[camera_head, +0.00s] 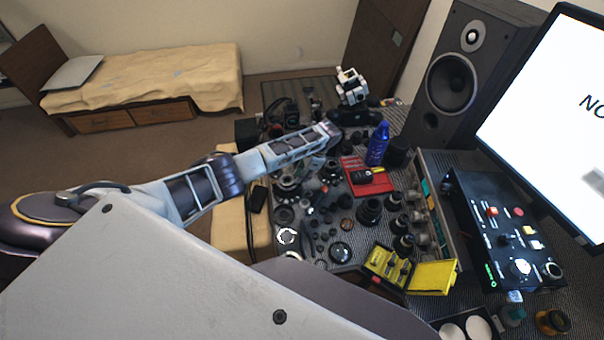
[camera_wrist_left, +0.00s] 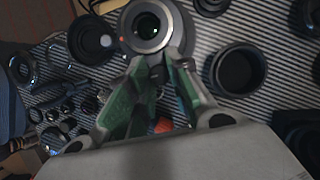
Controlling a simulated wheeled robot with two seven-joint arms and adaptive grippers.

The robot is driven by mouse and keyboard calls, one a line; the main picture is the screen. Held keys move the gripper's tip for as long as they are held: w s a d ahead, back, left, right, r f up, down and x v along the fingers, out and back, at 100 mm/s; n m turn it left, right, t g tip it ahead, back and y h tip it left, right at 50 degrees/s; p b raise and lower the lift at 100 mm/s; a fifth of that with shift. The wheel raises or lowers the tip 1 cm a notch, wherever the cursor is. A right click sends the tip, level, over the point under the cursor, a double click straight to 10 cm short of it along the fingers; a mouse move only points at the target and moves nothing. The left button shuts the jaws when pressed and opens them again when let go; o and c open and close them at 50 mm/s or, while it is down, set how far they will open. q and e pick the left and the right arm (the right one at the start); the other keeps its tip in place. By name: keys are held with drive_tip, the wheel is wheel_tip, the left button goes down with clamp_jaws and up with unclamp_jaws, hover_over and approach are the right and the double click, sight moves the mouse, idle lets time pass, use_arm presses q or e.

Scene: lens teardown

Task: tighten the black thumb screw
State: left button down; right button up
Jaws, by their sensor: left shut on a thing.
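In the left wrist view a grey lens mount ring (camera_wrist_left: 148,27) with a dark opening lies just beyond my fingertips. A small dark piece (camera_wrist_left: 156,74), which looks like the black thumb screw, sits at the ring's near edge. My left gripper (camera_wrist_left: 155,66) has its green-padded fingers closed on either side of this piece. In the head view my left gripper (camera_head: 331,150) is at the end of the arm that comes in from the left, low over the parts on the table. The screw is hidden there. My right gripper does not show.
The striped table holds many lens parts. Near the gripper are a red tray (camera_head: 356,186), a blue bottle (camera_head: 377,145) and a white device (camera_head: 351,87) behind. A yellow case (camera_head: 432,278) lies nearer me. A speaker (camera_head: 462,75), monitor (camera_head: 560,110) and control box (camera_head: 500,235) crowd the right.

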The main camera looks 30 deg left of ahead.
use_arm(q)
drive_tip(key=c, duration=1.3)
unclamp_jaws()
drive_tip(key=shift+r, duration=0.1)
drive_tip(key=v, duration=1.1)
drive_tip(key=shift+r, duration=0.35)
drive_tip(key=shift+d+f, duration=0.1)
drive_tip(key=shift+d, duration=0.05)
